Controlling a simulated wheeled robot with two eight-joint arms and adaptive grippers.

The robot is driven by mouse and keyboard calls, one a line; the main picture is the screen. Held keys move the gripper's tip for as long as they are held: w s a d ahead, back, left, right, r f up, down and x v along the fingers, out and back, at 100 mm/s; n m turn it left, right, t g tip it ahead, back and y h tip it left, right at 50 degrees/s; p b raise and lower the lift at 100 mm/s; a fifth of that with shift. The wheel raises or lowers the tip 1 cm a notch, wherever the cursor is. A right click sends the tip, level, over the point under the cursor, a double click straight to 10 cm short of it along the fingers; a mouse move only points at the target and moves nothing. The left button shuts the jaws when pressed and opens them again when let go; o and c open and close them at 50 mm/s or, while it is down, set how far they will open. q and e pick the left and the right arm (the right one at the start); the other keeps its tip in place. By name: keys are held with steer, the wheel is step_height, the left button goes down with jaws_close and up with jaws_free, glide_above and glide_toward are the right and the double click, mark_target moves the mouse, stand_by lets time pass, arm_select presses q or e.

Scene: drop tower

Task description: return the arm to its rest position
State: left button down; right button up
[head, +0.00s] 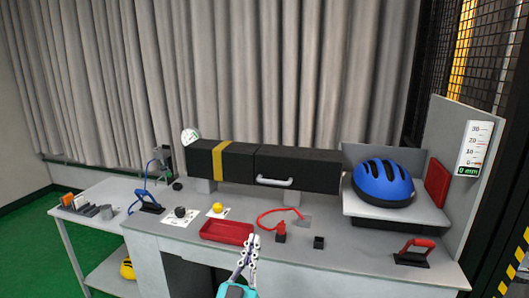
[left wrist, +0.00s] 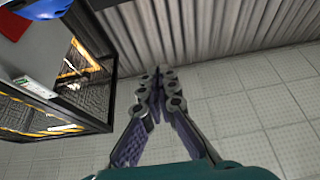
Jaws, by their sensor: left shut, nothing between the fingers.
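My left gripper (head: 252,243) shows at the bottom middle of the head view, in front of the bench near the red tray. Its fingers are together and hold nothing. In the left wrist view the gripper (left wrist: 157,75) is also shut, with only curtain and tiled ground behind the fingertips. My right gripper is in neither view.
The grey bench (head: 150,222) carries a red tray (head: 227,232), a black box (head: 298,167) with a yellow band, a blue helmet (head: 383,182), a yellow ball (head: 217,207) and a red-handled tool (head: 414,252). A mesh cage (head: 482,60) stands at the right.

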arm_select(q)
steer(key=s+a+f+n+g+y, duration=0.1)
steer(key=a+f+g+y, duration=0.3)
steer(key=a+f+g, duration=0.45)
steer(key=s+a+f+n+g+y, duration=0.1)
steer(key=s+a+f+g, duration=0.2)
steer(key=s+f, duration=0.3)
steer(key=s+a+f+n+g+y, duration=0.1)
steer(key=s+a+f+g, duration=0.2)
steer(key=s+f, duration=0.3)
steer(key=s+g, duration=0.1)
steer(key=s, duration=0.4)
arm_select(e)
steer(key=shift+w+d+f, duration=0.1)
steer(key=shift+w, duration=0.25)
arm_select(q)
steer(key=shift+a, duration=0.1)
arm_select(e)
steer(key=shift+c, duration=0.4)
